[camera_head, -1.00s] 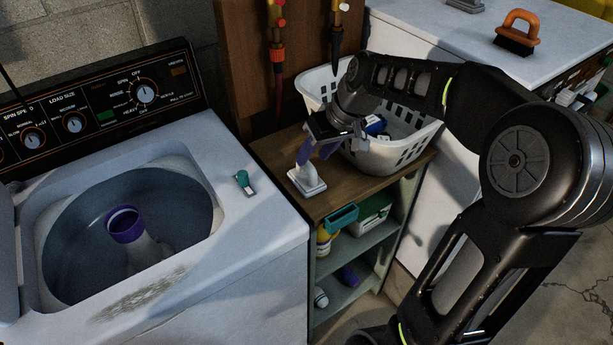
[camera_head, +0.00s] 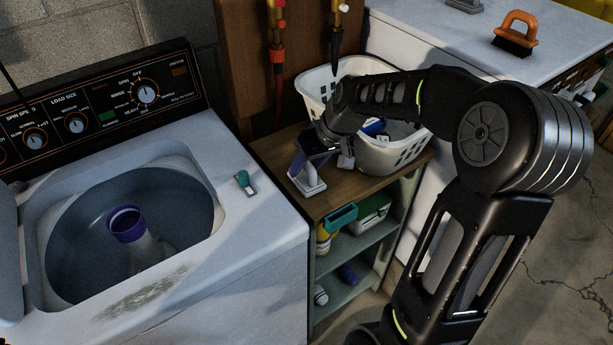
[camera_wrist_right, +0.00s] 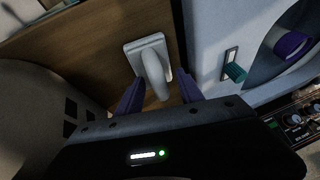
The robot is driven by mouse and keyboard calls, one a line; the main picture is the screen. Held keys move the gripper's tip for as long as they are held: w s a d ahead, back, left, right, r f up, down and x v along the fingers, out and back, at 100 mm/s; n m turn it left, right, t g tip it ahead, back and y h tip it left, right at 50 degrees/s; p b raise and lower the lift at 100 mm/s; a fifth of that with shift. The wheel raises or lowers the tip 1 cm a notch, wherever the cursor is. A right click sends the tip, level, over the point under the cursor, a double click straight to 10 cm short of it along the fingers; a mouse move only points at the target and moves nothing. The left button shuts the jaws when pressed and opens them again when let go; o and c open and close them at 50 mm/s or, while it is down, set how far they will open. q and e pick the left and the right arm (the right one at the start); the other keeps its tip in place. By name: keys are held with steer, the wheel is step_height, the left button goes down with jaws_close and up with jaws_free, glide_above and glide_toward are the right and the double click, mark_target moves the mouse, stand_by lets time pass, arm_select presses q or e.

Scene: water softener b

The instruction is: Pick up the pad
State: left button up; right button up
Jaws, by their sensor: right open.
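The pad is a small white block with a raised, curved handle. In the head view the pad (camera_head: 309,184) sits on the wooden top of the shelf unit, near its left edge. In the right wrist view the pad (camera_wrist_right: 152,68) lies straight ahead, its handle between the two purple fingers. My right gripper (camera_head: 318,168) is open at the pad, and its fingers (camera_wrist_right: 157,92) stand on either side of the handle. I cannot tell whether they touch it. My left gripper is not in view.
A white laundry basket (camera_head: 315,86) stands just behind my right gripper. The open washing machine (camera_head: 255,225) is left of the shelf unit (camera_head: 375,188). A teal-tipped item (camera_head: 243,181) lies on the washer's edge. An orange-handled brush (camera_head: 516,32) is on the white surface at back right.

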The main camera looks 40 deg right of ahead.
jaws_close()
stand_by(0.5)
